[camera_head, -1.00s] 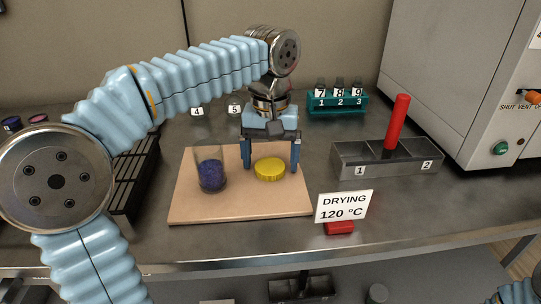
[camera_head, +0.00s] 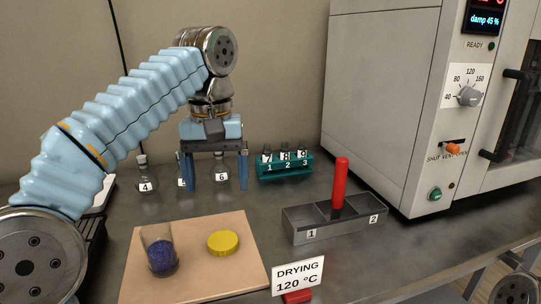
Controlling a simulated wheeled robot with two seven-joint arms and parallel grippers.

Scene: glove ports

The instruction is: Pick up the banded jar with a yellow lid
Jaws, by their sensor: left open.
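A clear glass jar (camera_head: 158,251) with dark blue-purple contents stands upright and open on a tan board (camera_head: 195,282). A ridged yellow lid (camera_head: 222,243) lies flat on the board to its right, apart from it. I cannot make out a band on the jar, and no jar wears the yellow lid. My left gripper (camera_head: 216,184) points down, open and empty, above and behind the board. Its fingers hang in front of the numbered flasks, partly hiding the one marked 5. My right gripper is not in view.
Flasks marked 4 (camera_head: 147,177) and 6 (camera_head: 221,172) stand at the back. A teal rack (camera_head: 285,170) holds small vials. A grey divided tray (camera_head: 335,225) holds a red rod (camera_head: 340,183). A drying sign (camera_head: 298,276) stands in front; an oven (camera_head: 385,110) fills the right.

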